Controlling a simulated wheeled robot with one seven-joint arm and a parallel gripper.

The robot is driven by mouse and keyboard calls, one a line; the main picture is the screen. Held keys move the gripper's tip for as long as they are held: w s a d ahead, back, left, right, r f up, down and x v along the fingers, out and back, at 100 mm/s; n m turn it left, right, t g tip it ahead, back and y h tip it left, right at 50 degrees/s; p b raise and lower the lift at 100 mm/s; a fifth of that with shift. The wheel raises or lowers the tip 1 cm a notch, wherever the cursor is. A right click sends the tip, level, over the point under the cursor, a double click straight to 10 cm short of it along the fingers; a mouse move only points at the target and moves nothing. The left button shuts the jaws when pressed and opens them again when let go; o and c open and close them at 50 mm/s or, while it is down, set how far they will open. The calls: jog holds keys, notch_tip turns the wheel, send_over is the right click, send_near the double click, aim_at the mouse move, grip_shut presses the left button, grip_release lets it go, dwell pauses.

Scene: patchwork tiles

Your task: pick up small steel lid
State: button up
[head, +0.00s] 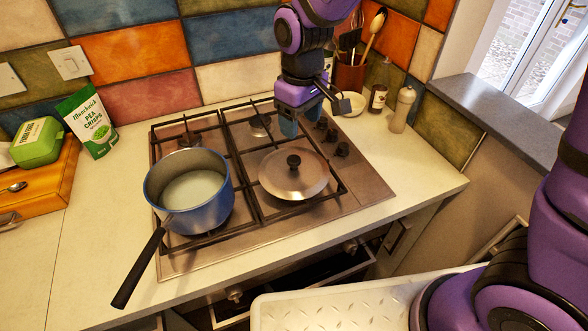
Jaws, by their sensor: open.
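The small steel lid (275,180) lies flat on the right front part of the hob, with its black knob (293,161) pointing up. My gripper (289,128) hangs above the back of the hob, behind the lid in the picture and apart from it. It points down, is open and holds nothing that I can see. The lid is in plain view, and nothing covers it.
A blue saucepan (205,216) with pale contents stands on the hob's left front, its dark handle reaching toward the counter's front edge. Black pan supports (251,204) surround the lid. A utensil pot (350,76), a dark jar (377,98) and a pepper mill (402,110) stand back right.

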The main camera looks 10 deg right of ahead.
aim_at(294, 158)
jog(key=shift+a+f, duration=0.5)
jog(key=shift+f, duration=0.35)
notch_tip(294, 158, down, 5)
jog(key=shift+f, duration=0.1)
jog(key=shift+w+a+f, duration=0.1)
jog(key=shift+f, duration=1.15)
jog(key=shift+a+f, duration=0.1)
jog(key=shift+f, duration=1.1)
jog(key=c, duration=1.1)
